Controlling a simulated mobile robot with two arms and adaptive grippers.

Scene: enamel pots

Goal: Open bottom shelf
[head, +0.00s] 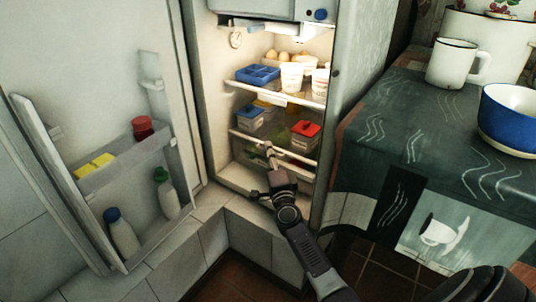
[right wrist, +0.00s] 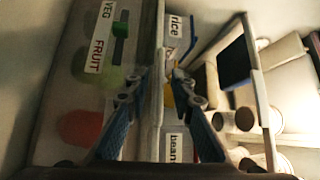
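The fridge (head: 350,60) stands open, its door (head: 35,150) swung out to the left. Its bottom shelf (head: 300,158) has a pale front rail and holds a blue-lidded box (head: 250,112) and a red-lidded box (head: 306,128). Below it is a see-through drawer; its VEG FRUIT label (right wrist: 100,38) shows in the right wrist view. My right gripper (head: 267,150) is at the shelf's front. In the right wrist view its fingers (right wrist: 160,80) are apart, one on each side of the pale shelf edge (right wrist: 159,115); contact is unclear. My left gripper is out of view.
The upper shelf holds a blue tray (head: 257,75), eggs (head: 283,55) and white tubs (head: 291,77). Bottles (head: 122,232) stand in the door rack. A counter (head: 420,125) with a white mug (head: 451,64) and a blue bowl (head: 508,118) is at right.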

